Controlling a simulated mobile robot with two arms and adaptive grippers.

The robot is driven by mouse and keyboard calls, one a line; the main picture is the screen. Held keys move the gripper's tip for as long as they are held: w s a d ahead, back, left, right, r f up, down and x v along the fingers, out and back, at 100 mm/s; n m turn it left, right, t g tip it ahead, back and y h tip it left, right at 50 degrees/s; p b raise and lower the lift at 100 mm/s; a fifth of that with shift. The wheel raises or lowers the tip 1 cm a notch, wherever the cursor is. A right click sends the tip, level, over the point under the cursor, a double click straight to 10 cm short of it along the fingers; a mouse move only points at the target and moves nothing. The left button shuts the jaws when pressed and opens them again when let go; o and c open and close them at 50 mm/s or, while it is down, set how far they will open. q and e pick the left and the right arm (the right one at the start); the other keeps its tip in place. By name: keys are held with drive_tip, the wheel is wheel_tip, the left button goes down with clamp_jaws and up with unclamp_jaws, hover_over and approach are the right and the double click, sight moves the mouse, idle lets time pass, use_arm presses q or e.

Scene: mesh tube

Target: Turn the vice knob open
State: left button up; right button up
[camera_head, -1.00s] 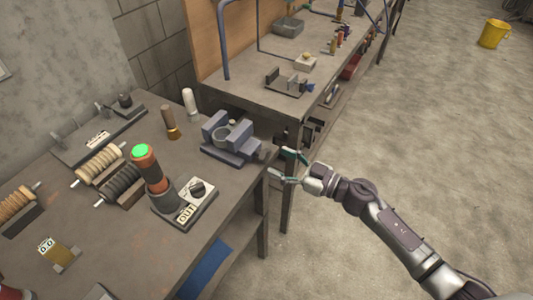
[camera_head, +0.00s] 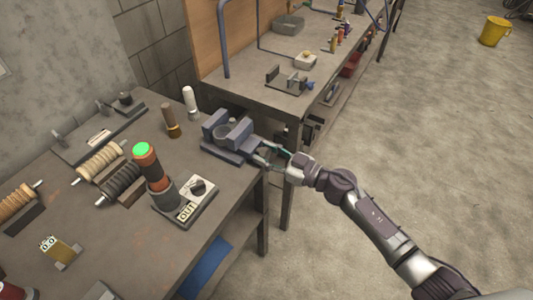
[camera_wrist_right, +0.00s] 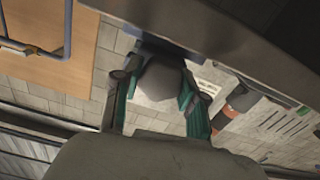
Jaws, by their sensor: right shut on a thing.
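The grey-blue vice (camera_head: 229,136) sits at the right edge of the near bench, with a round grey piece between its jaws. Its grey knob (camera_wrist_right: 163,80) lies between the green-padded fingers of my right gripper (camera_wrist_right: 158,95) in the right wrist view. In the head view my right gripper (camera_head: 265,153) reaches the vice's right end from the right, just past the bench edge, and is shut on the knob. The fingers hide most of the knob in the head view. My left gripper is not in view.
Close to the vice stand a device marked OUT (camera_head: 187,202), an orange cylinder with a green top (camera_head: 150,167) and two small upright handles (camera_head: 190,104). A second bench (camera_head: 243,92) stands behind. Open floor (camera_head: 430,150) lies to the right.

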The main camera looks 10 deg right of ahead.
drive_tip(key=shift+c, duration=0.5)
drive_tip(key=n, duration=0.2)
drive_tip(key=shift+n, duration=2.3)
